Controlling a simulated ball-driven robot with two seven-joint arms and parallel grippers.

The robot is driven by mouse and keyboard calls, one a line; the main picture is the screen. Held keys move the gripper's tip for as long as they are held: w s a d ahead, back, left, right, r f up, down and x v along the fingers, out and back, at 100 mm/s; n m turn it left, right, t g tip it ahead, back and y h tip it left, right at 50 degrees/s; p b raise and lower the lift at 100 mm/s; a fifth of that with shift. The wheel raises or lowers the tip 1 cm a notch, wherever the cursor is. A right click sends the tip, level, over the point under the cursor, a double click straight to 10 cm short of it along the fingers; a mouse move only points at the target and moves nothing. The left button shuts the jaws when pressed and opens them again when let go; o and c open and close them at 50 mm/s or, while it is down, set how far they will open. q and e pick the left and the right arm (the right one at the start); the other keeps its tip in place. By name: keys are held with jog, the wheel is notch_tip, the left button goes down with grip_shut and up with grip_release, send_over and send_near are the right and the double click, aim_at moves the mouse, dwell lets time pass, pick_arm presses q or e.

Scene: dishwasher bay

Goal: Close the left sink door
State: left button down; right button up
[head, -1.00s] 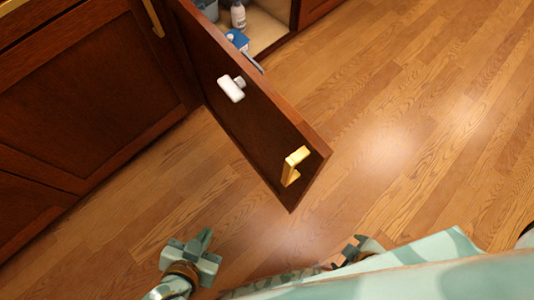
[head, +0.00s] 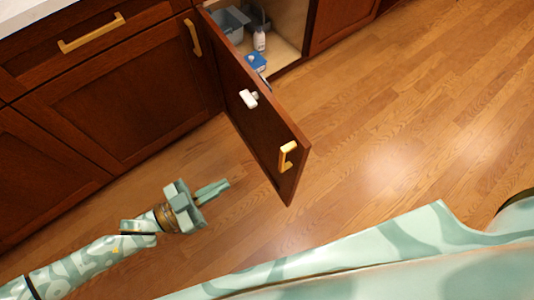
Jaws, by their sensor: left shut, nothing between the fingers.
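The left sink door (head: 262,122) is dark red-brown wood and stands wide open, swung out from the cabinet over the floor. A gold handle (head: 287,156) sits near its free edge, and a white latch-like piece (head: 249,98) is fixed higher on the same face. My left gripper (head: 227,185) is shut and empty, to the left of the door's free end and apart from it. Its fingers point right, toward the door's lower edge. My right gripper is not in view.
Inside the open cabinet are a grey bin (head: 233,24), a white bottle (head: 259,40) and a blue box (head: 256,62). Closed cabinet fronts with gold handles (head: 91,33) line the left. The wooden floor (head: 400,120) to the right is clear.

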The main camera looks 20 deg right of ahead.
aim_at(281, 153)
pick_arm(q)
jog(key=b+x, duration=0.4)
jog(key=x, duration=0.9)
jog(key=shift+f, duration=0.1)
jog(key=shift+w+d, duration=0.1)
jog(key=shift+d, duration=0.35)
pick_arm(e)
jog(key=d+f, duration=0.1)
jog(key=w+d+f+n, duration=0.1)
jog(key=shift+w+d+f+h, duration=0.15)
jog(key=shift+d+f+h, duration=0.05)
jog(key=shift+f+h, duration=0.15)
pick_arm(q)
jog(key=shift+d, duration=0.1)
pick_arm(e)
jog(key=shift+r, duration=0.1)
